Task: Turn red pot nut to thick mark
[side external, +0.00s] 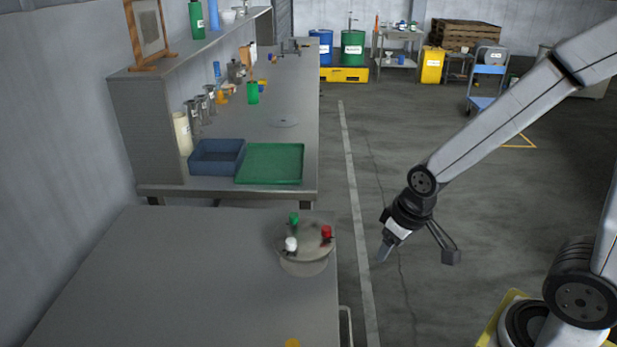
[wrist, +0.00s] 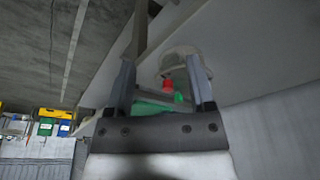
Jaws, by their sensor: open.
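The red pot nut (side external: 326,233) sits on the right of the round grey tank lid (side external: 305,253), at the right edge of the near table. A green nut (side external: 294,218) is at the back of the lid and a white nut (side external: 291,243) at its front left. My gripper (side external: 382,258) is right of the tank, over the floor side, apart from the red nut. In the wrist view my gripper (wrist: 163,82) is open and empty. The thick mark cannot be made out.
The near grey table (side external: 180,280) is mostly bare left of the tank. A long bench behind holds a green tray (side external: 270,164), a blue bin (side external: 215,157) and several bottles and metal vessels. A rail (side external: 346,325) runs at the table's right edge.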

